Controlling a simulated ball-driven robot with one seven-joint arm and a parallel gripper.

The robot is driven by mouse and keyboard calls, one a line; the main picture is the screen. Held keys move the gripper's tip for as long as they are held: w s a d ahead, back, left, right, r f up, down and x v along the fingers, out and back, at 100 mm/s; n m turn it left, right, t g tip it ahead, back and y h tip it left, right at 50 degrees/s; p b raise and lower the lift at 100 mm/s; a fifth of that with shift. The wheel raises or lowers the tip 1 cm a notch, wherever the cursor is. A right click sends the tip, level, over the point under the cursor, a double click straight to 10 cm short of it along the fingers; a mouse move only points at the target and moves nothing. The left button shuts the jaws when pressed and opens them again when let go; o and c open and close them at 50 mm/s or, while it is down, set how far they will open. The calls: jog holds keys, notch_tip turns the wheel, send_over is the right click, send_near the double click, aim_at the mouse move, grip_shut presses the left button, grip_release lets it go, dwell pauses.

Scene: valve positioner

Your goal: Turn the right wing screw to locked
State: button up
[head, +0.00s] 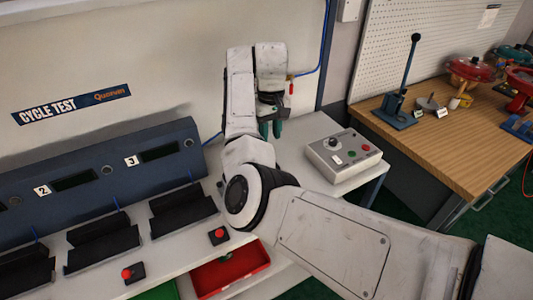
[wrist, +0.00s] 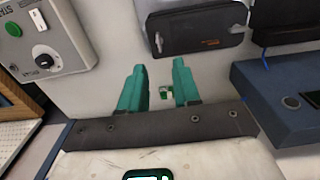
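I cannot make out the right wing screw in either view. My gripper (head: 271,129) shows its teal fingers pointing down over the white bench, in front of the wall. In the wrist view my gripper (wrist: 159,66) has its two teal fingers well apart, with nothing held between them. A small green and white piece (wrist: 166,93) shows in the gap between the fingers; I cannot tell what it is. A black device with rounded corners (wrist: 196,25) lies beyond the fingertips. Part of the bench behind my arm is hidden in the head view.
A grey control box (head: 343,158) with a knob and buttons stands right of my gripper; the wrist view shows a knobbed box (wrist: 42,35) too. A blue test console (head: 95,180) with black cradles is at left. A wooden bench (head: 450,135) holds red valves.

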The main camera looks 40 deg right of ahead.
notch_tip(320, 180, down, 9)
jog(key=shift+f+p, duration=0.1)
jog(key=shift+p, duration=0.5)
grip_shut()
